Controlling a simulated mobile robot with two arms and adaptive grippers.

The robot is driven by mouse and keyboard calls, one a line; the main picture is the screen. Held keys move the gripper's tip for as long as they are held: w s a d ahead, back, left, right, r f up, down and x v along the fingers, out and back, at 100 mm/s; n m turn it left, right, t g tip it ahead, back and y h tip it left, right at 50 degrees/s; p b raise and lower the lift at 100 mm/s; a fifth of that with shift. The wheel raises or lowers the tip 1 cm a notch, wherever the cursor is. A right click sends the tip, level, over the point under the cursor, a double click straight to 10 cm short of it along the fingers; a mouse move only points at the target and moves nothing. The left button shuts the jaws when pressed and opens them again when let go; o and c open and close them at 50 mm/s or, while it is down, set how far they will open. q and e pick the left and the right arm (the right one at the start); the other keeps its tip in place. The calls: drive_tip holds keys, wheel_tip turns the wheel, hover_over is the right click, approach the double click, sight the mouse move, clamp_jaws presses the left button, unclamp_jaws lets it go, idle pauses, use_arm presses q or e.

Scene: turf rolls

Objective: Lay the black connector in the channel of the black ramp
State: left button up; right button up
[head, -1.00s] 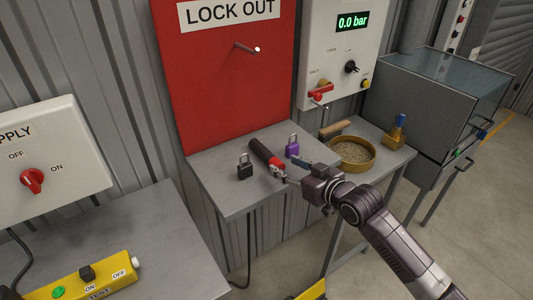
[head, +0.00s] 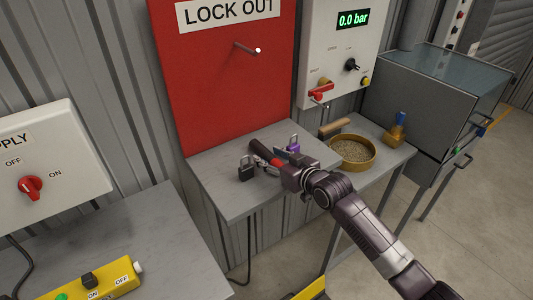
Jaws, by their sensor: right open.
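A black cylindrical piece (head: 258,149) with a red end (head: 275,162) lies on the grey table; it may be the black connector, but I cannot tell for sure. My right gripper (head: 279,163) is open at the red end, with its fingers over or around it; whether they touch it is unclear. The gripper hides part of the piece. No black ramp with a channel is clearly visible. A yellow edge (head: 312,290) shows at the bottom, mostly cut off. My left gripper is out of view.
A black padlock (head: 246,172) and a purple padlock (head: 293,145) stand close to the gripper. A round bowl of grains (head: 352,150), a brush (head: 335,128) and a brass piece (head: 395,136) lie to the right. The red lock-out board (head: 225,95) rises behind. The front left of the grey table (head: 225,200) is clear.

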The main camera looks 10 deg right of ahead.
drive_tip(key=shift+x, duration=1.05)
drive_tip(key=shift+c, duration=0.5)
clamp_jaws()
